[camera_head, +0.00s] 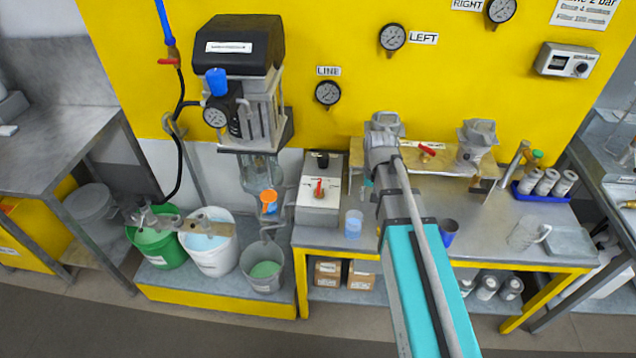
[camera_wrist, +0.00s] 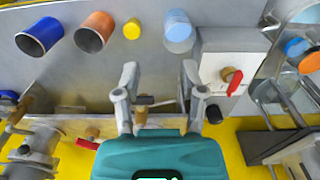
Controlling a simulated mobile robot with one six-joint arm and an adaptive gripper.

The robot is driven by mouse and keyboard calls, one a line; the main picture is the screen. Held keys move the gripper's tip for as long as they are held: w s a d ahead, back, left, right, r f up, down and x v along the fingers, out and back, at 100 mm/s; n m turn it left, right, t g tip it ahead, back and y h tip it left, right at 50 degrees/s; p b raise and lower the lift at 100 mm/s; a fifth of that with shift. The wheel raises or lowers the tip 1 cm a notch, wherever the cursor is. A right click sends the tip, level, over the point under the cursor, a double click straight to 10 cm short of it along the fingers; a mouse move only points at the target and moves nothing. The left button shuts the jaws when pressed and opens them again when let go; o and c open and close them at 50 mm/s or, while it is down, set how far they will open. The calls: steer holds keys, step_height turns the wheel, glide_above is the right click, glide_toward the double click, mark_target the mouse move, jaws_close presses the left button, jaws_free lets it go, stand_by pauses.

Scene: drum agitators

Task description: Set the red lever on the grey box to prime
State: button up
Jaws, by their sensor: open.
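The grey box (camera_head: 318,212) stands at the left end of the workbench, with a white plate on its top. The red lever (camera_head: 319,188) sits on that plate and looks roughly upright in the head view; the plate's markings are too small to read. In the wrist view the box (camera_wrist: 211,63) is right of my fingers, and the red lever (camera_wrist: 235,83) slants on its brass pivot. My gripper (camera_wrist: 160,68) is open and empty, apart from the lever, with bench surface between its fingertips. In the head view my arm hides the fingers.
A plank with valves and another red lever (camera_head: 428,150) runs along the yellow wall. A light blue cup (camera_head: 353,225) stands right of the box, and a dark blue cup (camera_head: 449,229) farther right. A pump unit (camera_head: 250,100) and an orange-capped funnel (camera_head: 268,199) are left of the box.

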step_height(320, 180, up, 2)
steer(key=p, duration=0.2)
glide_above(319, 184)
steer(key=shift+s, duration=0.1)
steer(key=shift+f+b, duration=0.2)
steer(key=shift+b, duration=0.15)
step_height(319, 184, down, 13)
steer(key=b, duration=1.3)
steer(key=shift+f, duration=0.2)
jaws_close()
